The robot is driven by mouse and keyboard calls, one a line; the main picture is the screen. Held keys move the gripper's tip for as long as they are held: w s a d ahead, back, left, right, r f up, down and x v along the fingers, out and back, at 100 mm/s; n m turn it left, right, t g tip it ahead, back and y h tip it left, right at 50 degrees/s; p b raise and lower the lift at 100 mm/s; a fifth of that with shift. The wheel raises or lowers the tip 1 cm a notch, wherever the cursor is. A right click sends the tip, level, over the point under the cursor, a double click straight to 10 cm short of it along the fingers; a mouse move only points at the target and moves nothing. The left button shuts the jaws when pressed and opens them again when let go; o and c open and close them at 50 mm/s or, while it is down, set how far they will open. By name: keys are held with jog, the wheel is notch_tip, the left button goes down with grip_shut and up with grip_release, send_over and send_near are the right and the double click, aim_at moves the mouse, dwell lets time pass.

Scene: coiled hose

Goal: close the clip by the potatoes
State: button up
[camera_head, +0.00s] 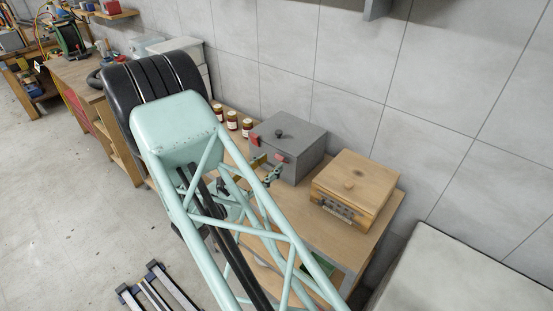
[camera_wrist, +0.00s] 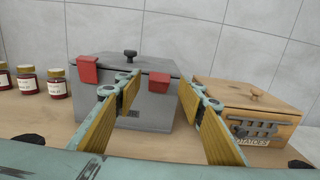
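A grey lidded box (camera_head: 295,150) stands on the wooden bench; it also shows in the wrist view (camera_wrist: 150,118). Its front has two red clips at the lid's edge: the left clip (camera_wrist: 88,70) and the right clip (camera_wrist: 158,84), the one nearer the potato box. Both seem to stand out from the front; I cannot tell how far. A wooden box (camera_head: 355,188) labelled POTATOES, with a dark metal piece on its front, stands to the right (camera_wrist: 255,108). My gripper (camera_wrist: 160,86) is open and empty, its fingers either side of the right clip in the picture, seemingly short of it.
Several labelled jars (camera_wrist: 28,82) stand left of the grey box. A tiled wall is close behind. The bench top (camera_wrist: 110,130) is bare in front of the boxes. A pale surface (camera_head: 460,275) lies right of the bench.

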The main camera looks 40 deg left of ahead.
aim_at(279, 157)
jog(key=shift+w+d, duration=0.1)
jog(key=shift+w, duration=2.05)
jog(key=c, duration=0.8)
jog(key=shift+c, duration=0.2)
jog(key=shift+r, duration=0.1)
